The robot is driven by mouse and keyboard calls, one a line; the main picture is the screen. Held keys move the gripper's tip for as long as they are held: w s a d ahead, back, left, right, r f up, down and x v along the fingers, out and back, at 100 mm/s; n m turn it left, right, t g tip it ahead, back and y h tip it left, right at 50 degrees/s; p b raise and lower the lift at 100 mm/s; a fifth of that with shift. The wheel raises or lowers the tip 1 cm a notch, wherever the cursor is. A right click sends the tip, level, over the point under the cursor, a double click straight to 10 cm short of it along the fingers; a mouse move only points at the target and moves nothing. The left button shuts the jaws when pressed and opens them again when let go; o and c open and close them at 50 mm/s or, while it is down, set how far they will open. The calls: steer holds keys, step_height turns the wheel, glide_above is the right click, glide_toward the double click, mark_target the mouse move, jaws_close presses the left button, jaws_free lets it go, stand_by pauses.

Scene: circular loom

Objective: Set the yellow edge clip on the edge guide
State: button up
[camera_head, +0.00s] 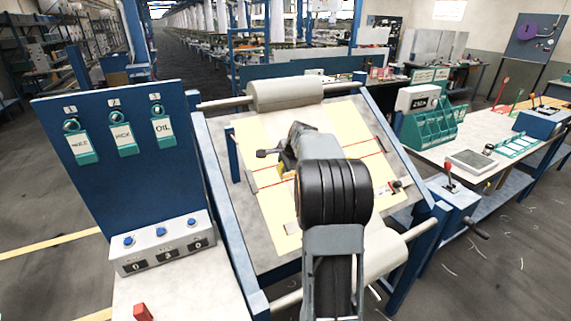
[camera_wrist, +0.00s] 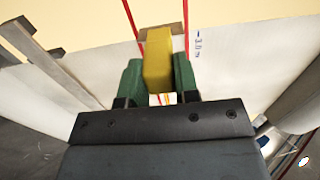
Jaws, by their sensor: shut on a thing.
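My gripper (camera_wrist: 158,85) is shut on the yellow edge clip (camera_wrist: 158,62), which sits between its two green finger pads in the wrist view. Just beyond the clip's far end is a tan block (camera_wrist: 174,29) at the edge of the pale sheet. It may be the edge guide, but I cannot tell for sure. The clip overlaps it in the picture, and I cannot tell whether they touch. In the head view, my arm covers most of the gripper, and only a bit of yellow (camera_head: 287,164) shows beside it, over the cream sheet (camera_head: 270,215).
The sheet lies on a tilted blue-framed table with red lines (camera_head: 362,149) across it and a roller (camera_head: 286,94) at the top. A blue panel (camera_head: 95,190) with tags stands left. A bench (camera_head: 480,150) with a green rack (camera_head: 437,125) stands right.

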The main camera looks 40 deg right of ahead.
steer(key=shift+w+f, duration=0.15)
steer(key=shift+f, duration=0.05)
steer(key=shift+w+f, duration=0.35)
steer(key=shift+f, duration=0.2)
steer(key=o, duration=1.1)
steer(key=b+v, duration=0.2)
steer(key=v, duration=1.2)
steer(key=shift+b, duration=0.35)
